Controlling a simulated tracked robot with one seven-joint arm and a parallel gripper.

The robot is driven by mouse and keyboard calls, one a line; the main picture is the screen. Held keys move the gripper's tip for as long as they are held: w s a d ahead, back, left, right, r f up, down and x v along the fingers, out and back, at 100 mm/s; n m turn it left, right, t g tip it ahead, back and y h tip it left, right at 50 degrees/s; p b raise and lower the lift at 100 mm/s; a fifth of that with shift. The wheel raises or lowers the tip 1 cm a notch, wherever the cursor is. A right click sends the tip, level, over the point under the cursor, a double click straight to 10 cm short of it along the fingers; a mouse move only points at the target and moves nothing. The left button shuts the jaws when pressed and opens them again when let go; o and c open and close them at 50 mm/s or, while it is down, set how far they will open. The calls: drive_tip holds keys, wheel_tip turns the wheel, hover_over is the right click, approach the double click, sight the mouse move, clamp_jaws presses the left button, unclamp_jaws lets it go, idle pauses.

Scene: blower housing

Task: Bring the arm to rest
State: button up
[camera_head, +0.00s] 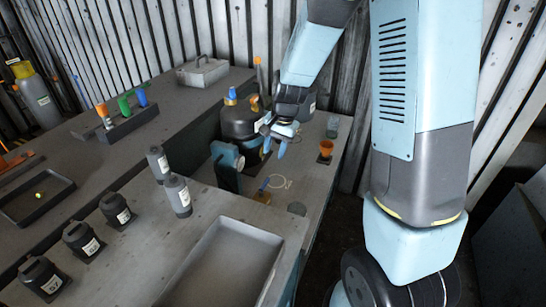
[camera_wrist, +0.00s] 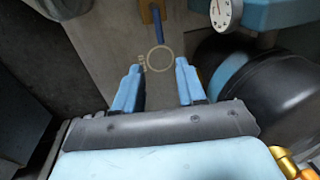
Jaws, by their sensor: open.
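My gripper (camera_head: 274,146) hangs from my light-blue arm above the right-hand bench, in front of the dark round tank (camera_head: 240,122). In the wrist view, the two blue fingers of my gripper (camera_wrist: 158,84) stand apart with nothing between them. Below them lies the grey bench top with a pale ring marking (camera_wrist: 160,59). The tank (camera_wrist: 275,85) is close on the right in the wrist view.
A blue-handled tool (camera_wrist: 157,22) lies beyond the ring. A round gauge (camera_wrist: 225,12) is near the tank. An orange cup (camera_head: 326,148) stands right of my gripper. Dark bottles (camera_head: 178,196) and an empty grey tray (camera_head: 225,262) are nearer. Corrugated wall (camera_head: 235,30) stands behind.

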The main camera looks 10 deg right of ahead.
drive_tip(key=shift+d+r, duration=0.1)
drive_tip(key=shift+r, duration=0.35)
drive_tip(key=s+d+r+n+t, duration=0.1)
drive_tip(key=s+d+r+n, duration=0.2)
drive_tip(key=r, duration=0.4)
drive_tip(key=s+d+r+t, duration=0.1)
drive_tip(key=s+d+r, duration=0.1)
drive_tip(key=s+r, duration=0.5)
drive_tip(key=s+d+r+n+t+h, duration=0.1)
drive_tip(key=s+d+r, duration=0.1)
drive_tip(key=s+r, duration=0.2)
drive_tip(key=s+d+r+n+t, duration=0.1)
drive_tip(key=s+d+r+n, duration=0.1)
drive_tip(key=s+r, duration=0.3)
drive_tip(key=s+d, duration=0.1)
drive_tip(key=s, duration=0.3)
drive_tip(key=shift+s+d+r+n+h, duration=0.2)
drive_tip(key=shift+s+r+n+h, duration=0.1)
drive_tip(key=shift+h, duration=0.1)
drive_tip(key=shift+c, duration=0.2)
idle(0.4)
